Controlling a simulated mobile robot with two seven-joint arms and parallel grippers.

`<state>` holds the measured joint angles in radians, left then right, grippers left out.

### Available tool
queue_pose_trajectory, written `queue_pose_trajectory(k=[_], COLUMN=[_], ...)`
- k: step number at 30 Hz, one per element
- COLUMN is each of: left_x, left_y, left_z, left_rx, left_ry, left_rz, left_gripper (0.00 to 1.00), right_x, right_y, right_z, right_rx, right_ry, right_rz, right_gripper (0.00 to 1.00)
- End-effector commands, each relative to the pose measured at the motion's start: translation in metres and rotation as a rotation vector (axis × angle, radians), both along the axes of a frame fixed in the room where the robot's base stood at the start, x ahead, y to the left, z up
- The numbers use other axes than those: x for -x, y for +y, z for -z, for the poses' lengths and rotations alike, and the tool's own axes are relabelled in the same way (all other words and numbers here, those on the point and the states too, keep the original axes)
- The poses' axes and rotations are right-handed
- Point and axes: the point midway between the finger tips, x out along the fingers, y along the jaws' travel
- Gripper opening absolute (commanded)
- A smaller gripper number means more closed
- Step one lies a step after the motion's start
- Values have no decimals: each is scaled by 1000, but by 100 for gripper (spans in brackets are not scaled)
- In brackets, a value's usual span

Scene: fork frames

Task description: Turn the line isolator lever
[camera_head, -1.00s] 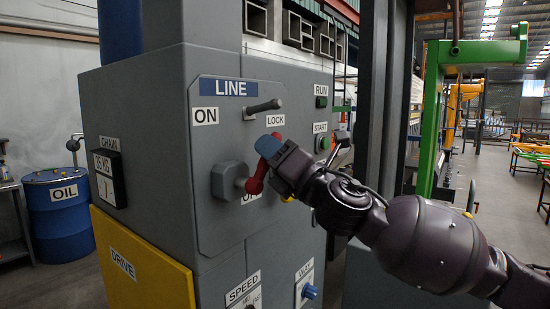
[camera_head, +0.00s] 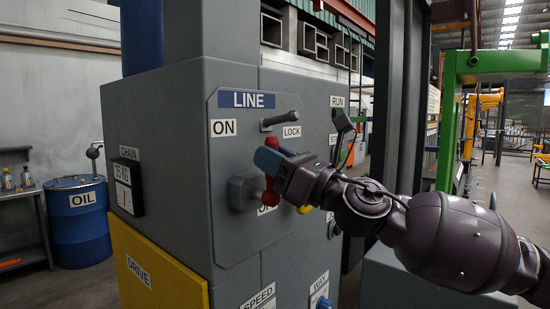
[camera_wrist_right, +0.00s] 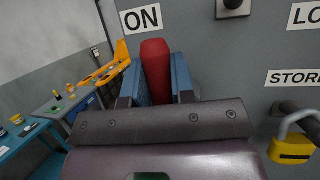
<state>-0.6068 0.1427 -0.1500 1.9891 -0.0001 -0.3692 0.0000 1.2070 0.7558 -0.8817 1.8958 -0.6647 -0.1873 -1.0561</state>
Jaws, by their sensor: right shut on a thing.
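The isolator lever (camera_head: 271,190) is red and sits on a grey hub (camera_head: 241,193) on the panel marked LINE. It stands close to upright in the head view, with a partly hidden label behind its lower end. My right gripper (camera_head: 268,161) comes from the right and is shut on the lever. In the right wrist view the red lever (camera_wrist_right: 156,65) stands between the blue fingers of the gripper (camera_wrist_right: 158,85), its tip below the ON label (camera_wrist_right: 141,20). My left gripper is not in view.
A yellow padlock (camera_wrist_right: 292,150) hangs at the right under the STORE label. A blue OIL drum (camera_head: 77,215) and a yellow DRIVE cover (camera_head: 150,262) are at the left.

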Motion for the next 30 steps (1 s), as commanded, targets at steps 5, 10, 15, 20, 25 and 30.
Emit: queue_pose_trajectory(k=[5, 10, 15, 20, 25, 30], left_x=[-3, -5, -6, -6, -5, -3], left_y=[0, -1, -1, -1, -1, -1], left_z=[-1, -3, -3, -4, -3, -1], left_rx=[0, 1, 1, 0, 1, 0], left_ry=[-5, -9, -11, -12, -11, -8], left_rz=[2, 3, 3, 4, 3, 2], left_gripper=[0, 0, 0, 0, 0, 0], right_x=[1, 1, 1, 1, 1, 2], right_y=[0, 1, 1, 1, 1, -3], right_z=[-2, -2, -1, -1, -1, 2], right_rx=[8, 8, 8, 8, 8, 8], right_ry=[-15, -16, -16, -14, -13, -12], right_rz=[1, 1, 1, 0, 0, 0], right_gripper=[0, 0, 26, 48, 48, 48])
